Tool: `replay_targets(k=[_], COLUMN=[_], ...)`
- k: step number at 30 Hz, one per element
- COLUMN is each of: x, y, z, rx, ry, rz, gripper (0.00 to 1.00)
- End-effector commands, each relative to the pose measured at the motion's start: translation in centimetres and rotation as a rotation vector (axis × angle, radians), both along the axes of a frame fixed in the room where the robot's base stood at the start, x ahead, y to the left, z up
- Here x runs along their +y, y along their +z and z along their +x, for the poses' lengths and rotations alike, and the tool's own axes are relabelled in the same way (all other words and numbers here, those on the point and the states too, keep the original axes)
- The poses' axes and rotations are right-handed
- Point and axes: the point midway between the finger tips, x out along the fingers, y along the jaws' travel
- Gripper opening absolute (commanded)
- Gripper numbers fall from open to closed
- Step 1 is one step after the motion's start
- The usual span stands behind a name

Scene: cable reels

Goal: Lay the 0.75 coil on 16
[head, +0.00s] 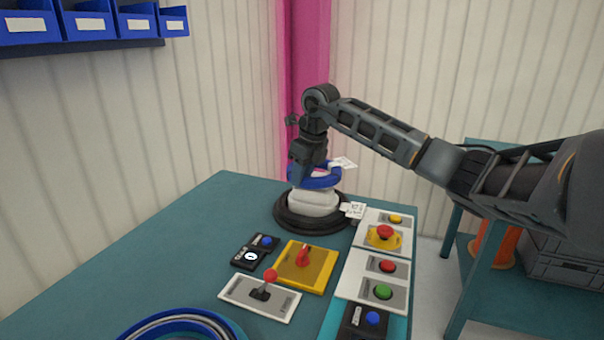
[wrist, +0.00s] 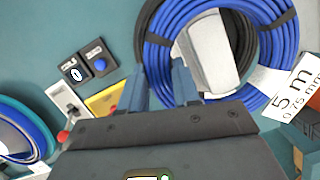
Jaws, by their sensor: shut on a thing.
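My gripper (head: 303,178) is shut on a blue coil (head: 325,181) at the far end of the table. In the wrist view the gripper fingers (wrist: 160,86) grip the near left part of the blue coil (wrist: 262,98). Its white tag (wrist: 297,97) reads 5 m, 0.75 mm. The coil is around or just over the top of a pale hub (head: 314,203). A black coil (head: 284,222) lies around the foot of that hub, with a white tag (head: 354,209) too small to read. I see no 16, and cannot tell whether the coils touch.
Switch boxes, a lever plate (head: 262,296), a yellow lever plate (head: 318,271) and a button panel (head: 367,290) stand in front of the hub. Another blue ring (head: 180,318) lies at the near edge. The table's left side is clear. Blue bins (head: 88,25) hang on the wall.

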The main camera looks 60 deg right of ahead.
Motion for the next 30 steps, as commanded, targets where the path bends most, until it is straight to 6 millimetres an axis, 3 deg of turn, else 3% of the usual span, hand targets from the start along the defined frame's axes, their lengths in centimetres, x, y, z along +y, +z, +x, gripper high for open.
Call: replay_targets(k=[11, 22, 30], x=[0.0, 0.0, 0.0], y=[0.0, -1.6, -1.7], z=[0.0, 0.0, 0.0], rx=[-0.002, -0.002, -0.002], ry=[0.000, 0.000, 0.000], rz=[-0.001, -0.001, -0.001], gripper=[0.00, 0.00, 0.00])
